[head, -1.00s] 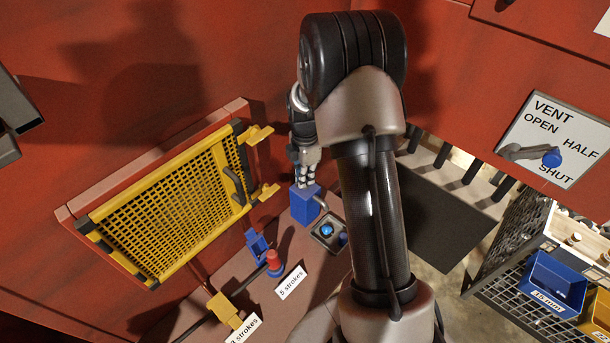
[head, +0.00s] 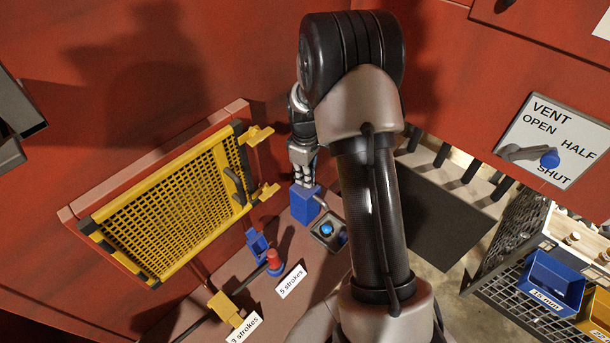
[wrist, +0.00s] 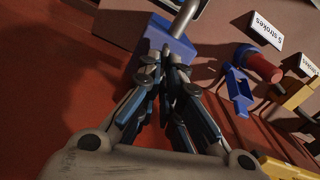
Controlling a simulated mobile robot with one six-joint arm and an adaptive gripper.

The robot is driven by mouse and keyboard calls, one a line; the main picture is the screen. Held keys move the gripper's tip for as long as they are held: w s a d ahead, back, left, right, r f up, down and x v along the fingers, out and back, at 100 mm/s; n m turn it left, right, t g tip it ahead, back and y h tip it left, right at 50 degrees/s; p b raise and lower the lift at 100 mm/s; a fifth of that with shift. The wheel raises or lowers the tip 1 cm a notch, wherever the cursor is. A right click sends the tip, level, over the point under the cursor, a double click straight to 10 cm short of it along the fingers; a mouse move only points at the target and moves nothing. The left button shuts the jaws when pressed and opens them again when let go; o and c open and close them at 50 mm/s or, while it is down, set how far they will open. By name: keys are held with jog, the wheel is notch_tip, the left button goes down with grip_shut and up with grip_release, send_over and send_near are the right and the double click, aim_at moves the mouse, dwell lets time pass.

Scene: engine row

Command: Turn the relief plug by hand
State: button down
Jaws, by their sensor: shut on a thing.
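A blue block (head: 304,206) stands on the brown bench beside the red wall, with a grey rod coming from its side. My gripper (head: 305,184) points down onto the top of this block. In the wrist view the fingertips (wrist: 166,60) are close together at the edge of the blue block (wrist: 184,46). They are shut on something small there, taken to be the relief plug. The plug is hidden by the fingers, so its shape and angle cannot be told.
A small tray (head: 326,238) with blue round parts sits just right of the block. A red-topped blue post (head: 274,260), a blue bracket (head: 257,243) and a yellow lever (head: 225,310) stand nearer. A yellow mesh guard (head: 170,205) is at left. A vent panel (head: 530,125) is at right.

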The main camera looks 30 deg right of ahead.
jog(key=m, duration=0.6)
jog(key=shift+w+r, duration=0.2)
jog(key=m, duration=1)
jog(key=shift+m, duration=2.4)
jog(key=c, duration=1.8)
grip_release()
jog(key=shift+s+f, duration=0.1)
jog(key=shift+s, duration=0.05)
